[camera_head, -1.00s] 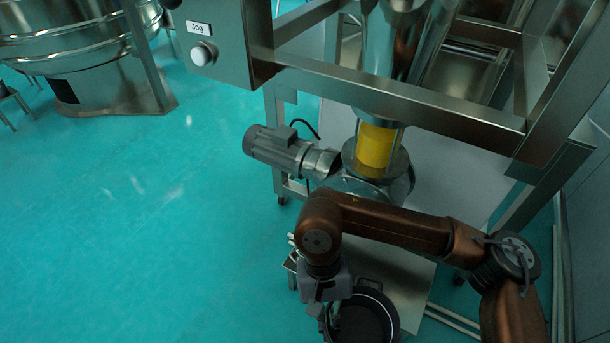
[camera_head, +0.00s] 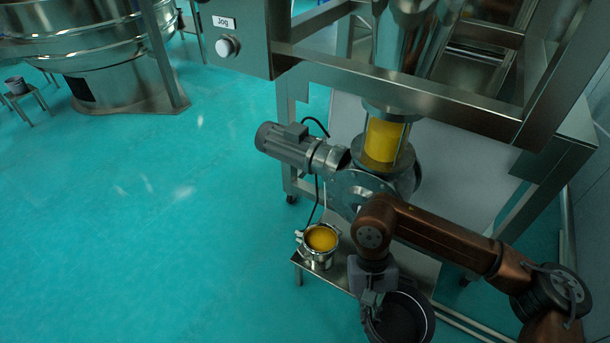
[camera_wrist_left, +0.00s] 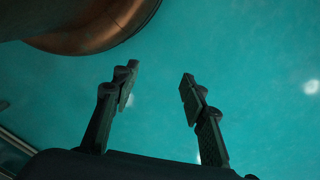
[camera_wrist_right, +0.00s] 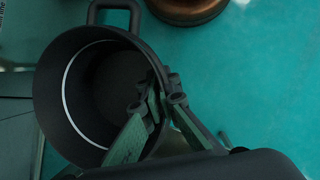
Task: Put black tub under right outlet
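The black tub (camera_head: 408,312) is at the bottom of the head view, in my right gripper (camera_head: 374,302). In the right wrist view the tub (camera_wrist_right: 60,100) is seen from above with its inside empty, and a loop handle stands at its far side. My right gripper's fingers (camera_wrist_right: 160,105) are closed at the near side of its rim; the exact grasp point is partly hidden. My left gripper (camera_wrist_left: 158,82) is open and empty above the floor in the left wrist view. The large round sieve (camera_head: 90,40) is at the upper left; I cannot make out its right outlet.
A silver pot with yellow contents (camera_head: 320,240) stands on a low metal stand (camera_head: 342,272) beside the tub. A motor (camera_head: 285,143), a steel frame (camera_head: 400,90) and a Jog button box (camera_head: 235,45) are near my right arm. A small stool (camera_head: 22,97) stands far left. Teal floor is open at left.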

